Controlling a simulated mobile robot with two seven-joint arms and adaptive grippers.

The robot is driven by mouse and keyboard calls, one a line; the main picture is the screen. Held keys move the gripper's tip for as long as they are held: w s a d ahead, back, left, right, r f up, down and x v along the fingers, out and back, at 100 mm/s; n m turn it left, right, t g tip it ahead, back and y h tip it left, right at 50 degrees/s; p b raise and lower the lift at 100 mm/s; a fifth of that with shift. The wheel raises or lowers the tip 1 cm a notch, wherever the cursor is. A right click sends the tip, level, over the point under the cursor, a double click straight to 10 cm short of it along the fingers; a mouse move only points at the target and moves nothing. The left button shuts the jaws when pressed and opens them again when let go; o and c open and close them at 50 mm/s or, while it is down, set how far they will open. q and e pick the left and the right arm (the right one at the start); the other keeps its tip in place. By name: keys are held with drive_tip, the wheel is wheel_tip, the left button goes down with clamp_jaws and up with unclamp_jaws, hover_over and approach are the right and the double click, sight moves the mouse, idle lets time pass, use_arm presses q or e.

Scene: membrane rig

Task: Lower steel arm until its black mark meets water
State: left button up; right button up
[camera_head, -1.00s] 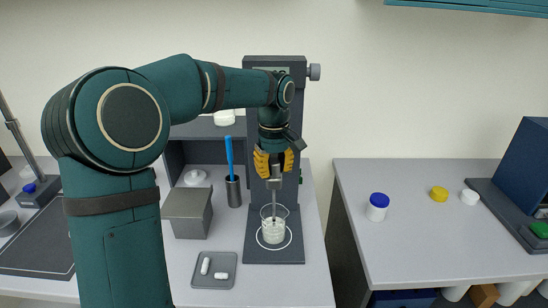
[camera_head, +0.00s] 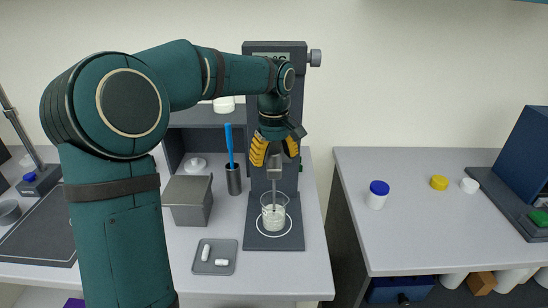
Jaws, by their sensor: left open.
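The dark grey rig (camera_head: 276,50) stands on the left bench with a small display and a side knob at its top. Its steel arm (camera_head: 274,172) hangs down, and its thin lower part reaches into a clear beaker (camera_head: 273,213) on the rig's base, inside a white ring. The beaker holds whitish contents. The black mark and the water line are too small to make out. My left gripper (camera_head: 274,155) is open, its yellow-padded fingers on either side of the steel arm's upper part, apart from it. My right gripper is out of view.
Left of the beaker are a grey box (camera_head: 188,200), a dark cup (camera_head: 233,178) with a blue stick, and a small tray (camera_head: 215,257) with two white pieces. The right bench holds a blue-capped jar (camera_head: 377,195) and two small caps. A gap separates the benches.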

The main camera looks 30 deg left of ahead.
use_arm(q)
wheel_tip(320, 180, up, 12)
drive_tip(key=shift+f, duration=0.25)
idle(0.3)
